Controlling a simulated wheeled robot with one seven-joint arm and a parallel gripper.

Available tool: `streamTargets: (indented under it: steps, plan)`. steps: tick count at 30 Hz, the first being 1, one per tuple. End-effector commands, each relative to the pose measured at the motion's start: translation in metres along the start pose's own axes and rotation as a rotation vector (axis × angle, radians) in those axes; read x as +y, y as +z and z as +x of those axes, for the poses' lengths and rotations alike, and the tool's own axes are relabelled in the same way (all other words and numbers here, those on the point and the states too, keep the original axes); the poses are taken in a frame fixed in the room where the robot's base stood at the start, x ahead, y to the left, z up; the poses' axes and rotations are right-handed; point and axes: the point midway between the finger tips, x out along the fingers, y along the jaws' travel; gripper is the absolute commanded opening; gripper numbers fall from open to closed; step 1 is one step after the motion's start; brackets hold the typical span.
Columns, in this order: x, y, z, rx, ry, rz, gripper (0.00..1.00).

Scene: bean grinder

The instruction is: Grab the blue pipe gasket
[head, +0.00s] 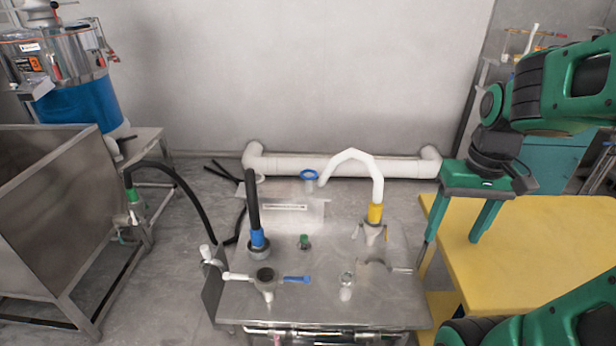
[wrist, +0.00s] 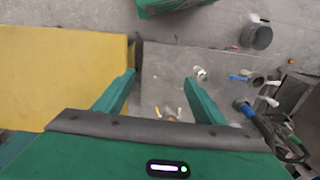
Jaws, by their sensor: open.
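A blue ring (head: 310,174), which looks like the blue pipe gasket, sits at the back of the steel table (head: 325,305), on top of a pale, see-through pipe piece. I cannot pick it out in the wrist view.
A black hose with a blue collar (head: 258,238) stands upright on the steel table. A white curved pipe with a yellow collar (head: 376,213) rises between ring and gripper. A blue-handled valve (head: 297,279) is at the front. The yellow table (head: 540,245) is at right.

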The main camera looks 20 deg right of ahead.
Motion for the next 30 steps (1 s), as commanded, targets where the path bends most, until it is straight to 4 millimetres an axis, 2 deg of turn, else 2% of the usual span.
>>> streamTargets:
  steps: [1,6,15,21,30]
  plan:
    - [-0.007,-0.021,0.002,0.001,-0.011,-0.064,0.64]
    - [-0.041,-0.088,0.013,0.029,-0.081,-0.312,0.64]
    - [-0.107,-0.192,0.051,0.115,-0.270,-0.715,0.64]
    - [-0.152,-0.247,0.080,0.220,-0.438,-0.949,0.64]
    - [-0.210,-0.310,0.113,0.482,-0.717,-1.216,0.64]
